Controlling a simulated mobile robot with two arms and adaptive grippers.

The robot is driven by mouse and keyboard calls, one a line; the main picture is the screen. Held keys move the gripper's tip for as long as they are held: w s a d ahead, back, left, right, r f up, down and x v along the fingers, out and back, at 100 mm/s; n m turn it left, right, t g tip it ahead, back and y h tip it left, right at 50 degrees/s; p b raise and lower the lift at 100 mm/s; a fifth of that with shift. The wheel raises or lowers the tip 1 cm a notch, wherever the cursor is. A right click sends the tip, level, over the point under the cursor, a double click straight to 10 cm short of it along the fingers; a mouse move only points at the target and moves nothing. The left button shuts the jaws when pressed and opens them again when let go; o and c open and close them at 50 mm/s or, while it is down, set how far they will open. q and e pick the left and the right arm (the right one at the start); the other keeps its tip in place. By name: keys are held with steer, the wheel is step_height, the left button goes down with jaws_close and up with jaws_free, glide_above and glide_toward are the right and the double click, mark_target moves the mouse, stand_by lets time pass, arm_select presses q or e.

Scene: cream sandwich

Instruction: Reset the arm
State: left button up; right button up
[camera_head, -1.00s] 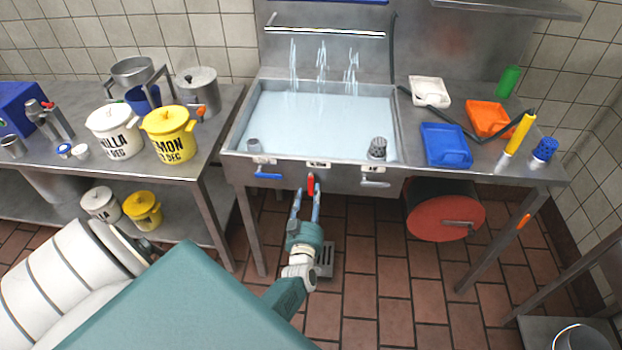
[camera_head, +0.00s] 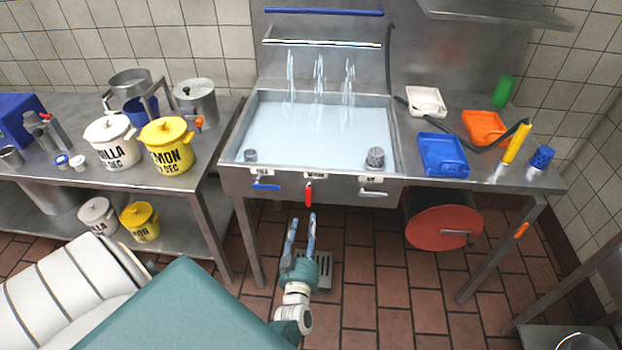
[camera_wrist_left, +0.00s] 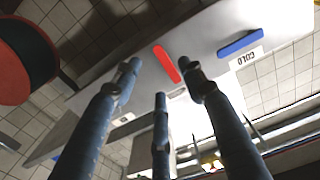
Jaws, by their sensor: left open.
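My left gripper (camera_head: 302,219) is open and empty, pointing at the front of the sink from below and in front of it. Its fingers also show in the left wrist view (camera_wrist_left: 160,85), with nothing between them. A red lever (camera_head: 309,193) hangs on the sink's front panel, just above the fingertips and apart from them; it also shows beyond the fingers in the left wrist view (camera_wrist_left: 166,64). The blue lever (camera_head: 266,187) is left of it, and the grey lever (camera_head: 373,194) is right of it. My right gripper is not in view.
The sink (camera_head: 226,160) holds water, with streams falling at its back. A steel table (camera_head: 120,181) with yellow and white pots stands on the left. Blue (camera_head: 443,155) and orange (camera_head: 484,127) trays lie on the right drainboard. A red drum (camera_head: 441,216) hangs beneath it.

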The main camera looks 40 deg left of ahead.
arm_select(q)
steer(key=s+d+f+m+g+h, duration=0.25)
steer(key=s+d+f, duration=0.25)
steer(key=f, duration=0.4)
steer(key=s+d+f+m+g+h, duration=0.2)
steer(key=s+d+f+h, duration=0.25)
steer(key=f, duration=0.35)
steer(key=s+d+f+m+g+h, duration=0.2)
steer(key=s+d+f, duration=0.35)
steer(key=f, duration=0.35)
steer(key=s+f+m+g, duration=0.1)
steer(key=s+f+g, duration=0.3)
steer(key=s, duration=1)
steer(key=s+f+m+g, duration=0.1)
steer(key=s+f+g, duration=0.2)
steer(key=s+f, duration=0.4)
steer(key=s, duration=0.7)
steer(key=shift+s+a+g+h, duration=0.15)
steer(key=shift+a+g+h, duration=0.15)
steer(key=shift+a+g, duration=0.1)
steer(key=shift+f, duration=0.1)
